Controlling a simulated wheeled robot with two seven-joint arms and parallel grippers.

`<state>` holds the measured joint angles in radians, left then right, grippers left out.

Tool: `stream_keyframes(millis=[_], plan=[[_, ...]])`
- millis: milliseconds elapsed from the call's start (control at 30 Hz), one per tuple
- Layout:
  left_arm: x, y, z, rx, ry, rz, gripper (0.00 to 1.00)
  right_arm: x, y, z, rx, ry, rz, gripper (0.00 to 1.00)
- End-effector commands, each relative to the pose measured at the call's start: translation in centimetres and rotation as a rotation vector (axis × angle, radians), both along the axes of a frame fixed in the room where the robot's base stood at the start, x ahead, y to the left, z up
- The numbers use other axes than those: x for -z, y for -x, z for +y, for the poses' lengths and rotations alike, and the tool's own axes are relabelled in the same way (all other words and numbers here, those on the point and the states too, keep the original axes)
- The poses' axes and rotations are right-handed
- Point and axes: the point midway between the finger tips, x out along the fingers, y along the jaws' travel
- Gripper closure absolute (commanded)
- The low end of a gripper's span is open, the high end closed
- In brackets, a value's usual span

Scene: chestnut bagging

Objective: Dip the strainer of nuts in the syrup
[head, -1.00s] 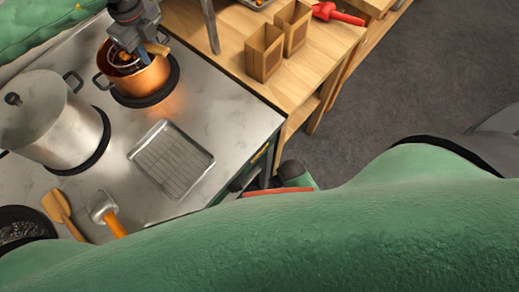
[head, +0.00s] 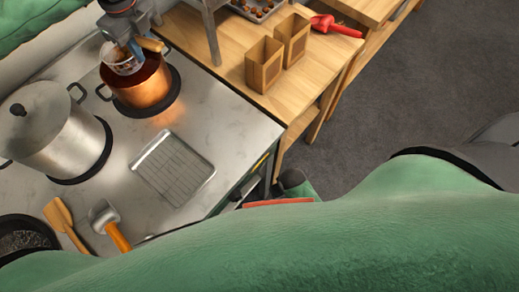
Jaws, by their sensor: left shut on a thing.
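The copper pot (head: 148,97) stands on a burner at the back of the stove, with dark reddish syrup (head: 150,70) inside. My left gripper (head: 137,42) is above the pot and shut on the strainer's wooden handle (head: 153,45). The strainer's wire basket (head: 121,61) is over the left part of the pot's mouth, at or above the rim. Nuts in the basket are too small and hidden to make out clearly. My right gripper is out of view.
A large lidded steel pot (head: 52,130) stands left of the copper pot. A wire rack tray (head: 173,168) lies in front. A wooden spatula (head: 60,216) and an orange-handled scraper (head: 108,222) lie nearby. Paper bags (head: 264,68) and a red scoop (head: 335,26) are on the wooden table.

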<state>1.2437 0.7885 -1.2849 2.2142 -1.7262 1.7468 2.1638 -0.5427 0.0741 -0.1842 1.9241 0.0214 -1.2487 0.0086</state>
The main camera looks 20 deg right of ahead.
Motion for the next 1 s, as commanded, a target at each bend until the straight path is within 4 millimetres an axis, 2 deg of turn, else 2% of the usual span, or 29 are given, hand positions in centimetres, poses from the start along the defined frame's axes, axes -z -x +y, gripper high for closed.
stream_keyframes(millis=[600, 1000], plan=[[-3.5, 0.0, 0.0, 0.000, 0.001, -0.001, 1.00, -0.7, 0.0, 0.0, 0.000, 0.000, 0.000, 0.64], [-3.9, 0.0, 0.0, 0.000, 0.001, -0.001, 1.00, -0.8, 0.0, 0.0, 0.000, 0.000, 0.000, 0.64]])
